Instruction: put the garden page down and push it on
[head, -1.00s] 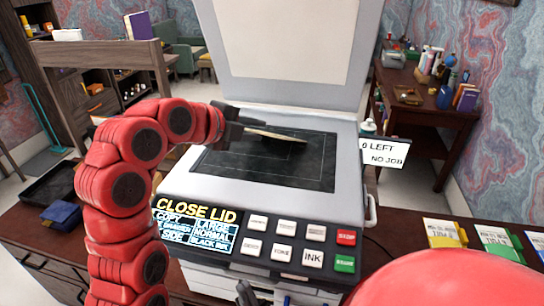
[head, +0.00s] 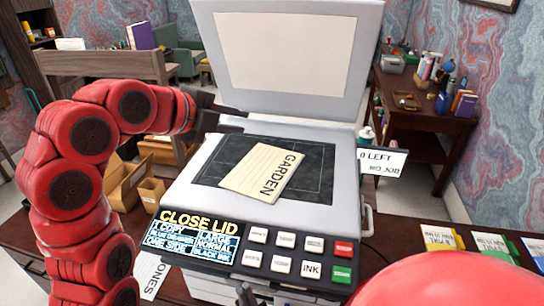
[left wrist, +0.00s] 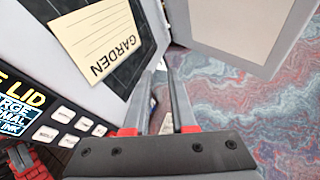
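The garden page (head: 262,172), cream with ruled lines and the word GARDEN, lies turned at an angle on the dark glass (head: 318,160) of the grey copier. It also shows in the left wrist view (left wrist: 95,40). The copier lid (head: 288,105) stands open. The screen (head: 195,236) reads CLOSE LID. My left gripper (head: 246,121) is open and empty, above and behind the page near the lid hinge; its two fingers (left wrist: 165,100) are apart in the left wrist view. Of my right gripper only a dark tip (head: 245,294) shows at the bottom edge; its fingers are hidden.
The copier's buttons (head: 300,255) line its front. A sign (head: 382,162) at its right side reads 0 LEFT. Colored packs (head: 440,238) lie on the desk at the right. Cardboard boxes (head: 128,180) stand left of the copier. My red arm fills the lower right.

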